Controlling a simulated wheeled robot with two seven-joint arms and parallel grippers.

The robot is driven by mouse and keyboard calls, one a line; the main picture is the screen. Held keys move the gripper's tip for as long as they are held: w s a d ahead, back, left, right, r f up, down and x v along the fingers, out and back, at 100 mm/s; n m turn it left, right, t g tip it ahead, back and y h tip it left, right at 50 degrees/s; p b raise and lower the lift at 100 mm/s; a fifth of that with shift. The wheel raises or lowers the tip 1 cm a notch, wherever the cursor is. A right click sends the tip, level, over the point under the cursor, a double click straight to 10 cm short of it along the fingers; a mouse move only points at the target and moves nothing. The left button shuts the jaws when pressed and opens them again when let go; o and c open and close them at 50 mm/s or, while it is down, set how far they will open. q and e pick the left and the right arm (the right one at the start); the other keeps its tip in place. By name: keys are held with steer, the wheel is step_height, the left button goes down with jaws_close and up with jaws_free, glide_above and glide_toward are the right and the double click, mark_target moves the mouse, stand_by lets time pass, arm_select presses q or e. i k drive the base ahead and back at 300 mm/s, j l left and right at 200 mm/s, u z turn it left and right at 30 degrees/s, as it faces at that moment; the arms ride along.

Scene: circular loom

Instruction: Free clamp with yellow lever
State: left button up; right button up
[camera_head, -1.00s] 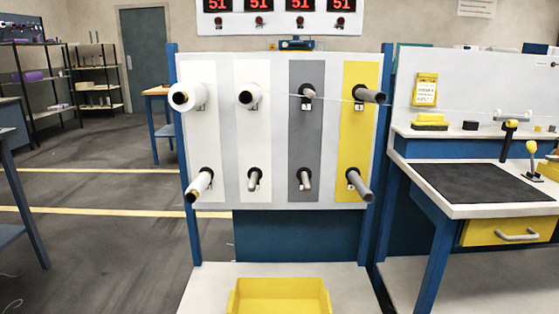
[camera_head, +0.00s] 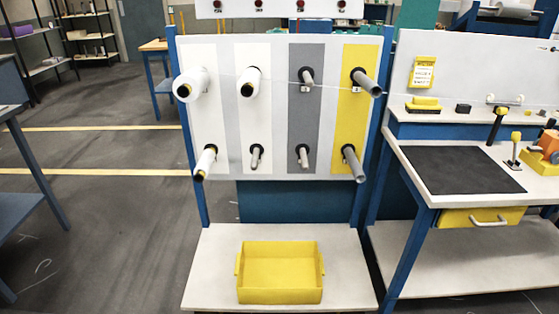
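A small upright device with a yellow top (camera_head: 516,137) and a pale stem and base stands at the right end of the workbench. It may be the clamp with the yellow lever, but it is too small to tell what it holds. Just behind it is a dark tool with a yellow head (camera_head: 500,121). Neither of my grippers shows in the head view.
A panel (camera_head: 228,110) with white, grey and yellow stripes carries several pegs, some with white spools. A yellow bin (camera_head: 280,272) sits on the low shelf before it. The workbench has a black mat (camera_head: 459,170), a yellow drawer (camera_head: 483,217) and an orange item (camera_head: 549,142).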

mark_target(516, 137)
steer(key=z, duration=1.35)
steer(key=i+j, duration=0.35)
steer(key=j, duration=0.15)
steer(key=i+j, duration=0.3)
steer(key=j, duration=0.15)
steer(key=i+j+u, duration=0.1)
steer(key=i+j, duration=0.25)
steer(key=j, duration=0.15)
